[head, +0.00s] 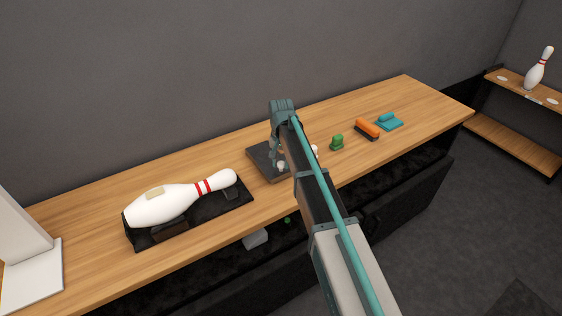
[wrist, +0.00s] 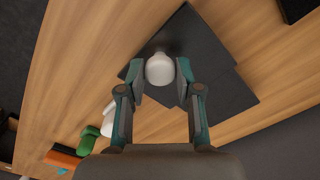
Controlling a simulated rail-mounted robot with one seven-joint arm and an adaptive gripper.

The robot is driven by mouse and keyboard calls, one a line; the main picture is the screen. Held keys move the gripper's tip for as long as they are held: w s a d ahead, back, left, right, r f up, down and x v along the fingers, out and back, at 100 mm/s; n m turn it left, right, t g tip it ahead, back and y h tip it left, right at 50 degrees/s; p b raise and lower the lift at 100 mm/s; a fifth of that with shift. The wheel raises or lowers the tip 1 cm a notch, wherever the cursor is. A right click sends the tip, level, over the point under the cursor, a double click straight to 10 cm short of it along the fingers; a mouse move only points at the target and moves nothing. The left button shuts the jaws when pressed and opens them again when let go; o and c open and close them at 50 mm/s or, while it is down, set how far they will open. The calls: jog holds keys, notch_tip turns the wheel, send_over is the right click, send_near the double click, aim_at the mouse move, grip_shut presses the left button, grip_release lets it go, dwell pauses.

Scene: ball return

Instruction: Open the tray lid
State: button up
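A dark, flat square tray (head: 258,163) lies on the wooden bench, partly hidden by my arm in the head view. In the wrist view its dark lid (wrist: 190,35) shows as a flat panel, with a second dark panel (wrist: 228,103) offset beside it. A round white knob (wrist: 160,69) stands out over the lid. My gripper (wrist: 160,73) is open above it, with one finger on each side of the knob. Small gaps seem to show between knob and fingertips; I cannot tell for sure whether they touch. In the head view my gripper (head: 276,155) points down over the tray.
A bowling pin (head: 165,205) lies on a black stand (head: 240,205) to the left. To the right are a green object (head: 337,142), an orange brush (head: 367,128) and a teal cloth (head: 390,121). A white object (wrist: 108,108) stands near the tray. The bench behind the tray is clear.

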grip_shut()
jog(key=w+a, duration=0.2)
jog(key=w, duration=0.1)
jog(key=w+a+b, duration=0.1)
jog(key=w+a, duration=0.3)
jog(key=w, duration=0.1)
jog(key=shift+w+a, duration=0.1)
jog(key=shift+w, duration=0.25)
jog(key=o, duration=0.6)
grip_release()
jog(key=shift+s, duration=0.1)
notch_tip(320, 180, up, 12)
